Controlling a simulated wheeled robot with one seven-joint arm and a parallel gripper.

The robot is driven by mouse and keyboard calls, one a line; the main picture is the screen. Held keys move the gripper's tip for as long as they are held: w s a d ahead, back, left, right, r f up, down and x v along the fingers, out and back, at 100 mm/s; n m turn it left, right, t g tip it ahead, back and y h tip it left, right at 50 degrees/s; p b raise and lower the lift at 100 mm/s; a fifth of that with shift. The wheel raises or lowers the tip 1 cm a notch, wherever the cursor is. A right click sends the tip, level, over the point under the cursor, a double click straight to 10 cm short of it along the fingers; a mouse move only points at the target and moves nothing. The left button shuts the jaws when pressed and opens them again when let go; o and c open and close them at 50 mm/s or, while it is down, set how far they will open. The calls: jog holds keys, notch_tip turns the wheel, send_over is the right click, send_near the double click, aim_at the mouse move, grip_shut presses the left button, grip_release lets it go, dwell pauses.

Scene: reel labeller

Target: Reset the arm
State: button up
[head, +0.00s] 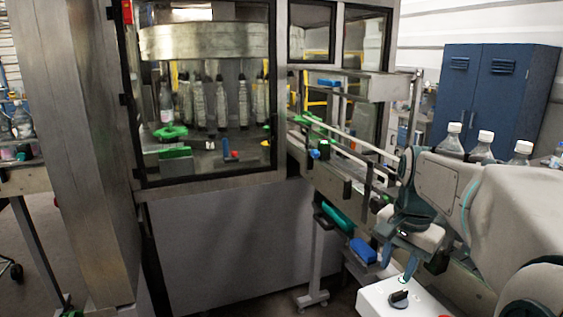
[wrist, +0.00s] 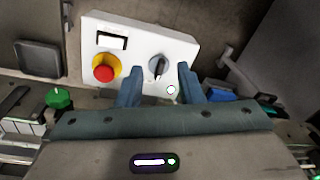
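My arm reaches in from the right of the head view. My gripper (head: 401,264) points down there, just above a white control box (head: 375,299). In the wrist view my gripper (wrist: 158,69) is open, with its two fingers apart and nothing held. The control box (wrist: 140,38) lies beyond the fingertips. Its rotary knob (wrist: 157,67) shows between them, and the head view shows it as a black knob (head: 399,298). I cannot tell whether the fingers touch the knob. A red button on a yellow ring (wrist: 105,68) is left of the knob.
A conveyor (head: 345,165) runs beside my arm from the labelling machine (head: 205,95). Several white-capped bottles (head: 485,145) stand behind my arm. A blue cabinet (head: 490,90) is at the back right. Open floor shows below the conveyor.

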jog(key=s+a+f+n+t, duration=0.1)
jog(key=s+a+f+n, duration=0.3)
jog(key=s, duration=0.3)
jog(key=s+a+f+n+t, duration=0.1)
jog(key=s+a+f+n, duration=0.3)
jog(key=s+n, duration=0.2)
jog(key=shift+s+a, duration=0.25)
jog(key=shift+s, duration=0.2)
